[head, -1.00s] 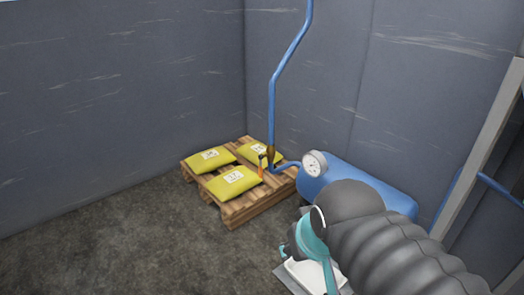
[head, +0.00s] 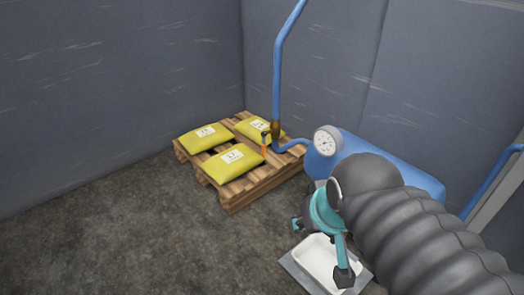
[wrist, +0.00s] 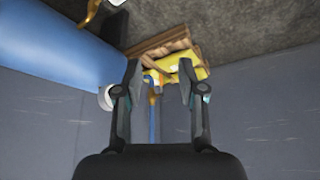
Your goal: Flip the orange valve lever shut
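The orange valve lever (head: 263,145) hangs down beside the brass valve body (head: 275,130) on the blue vertical pipe (head: 279,85). My gripper (head: 320,250) is at the lower right of the head view, apart from the lever. In the wrist view my gripper (wrist: 160,80) has its two fingers spread with nothing held. The orange lever (wrist: 156,90) and the blue pipe (wrist: 154,125) show farther off, between the fingers.
A wooden pallet (head: 238,196) with yellow sacks (head: 234,161) stands behind the lever. A white tray (head: 318,262) lies below my gripper. Floor at left is clear.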

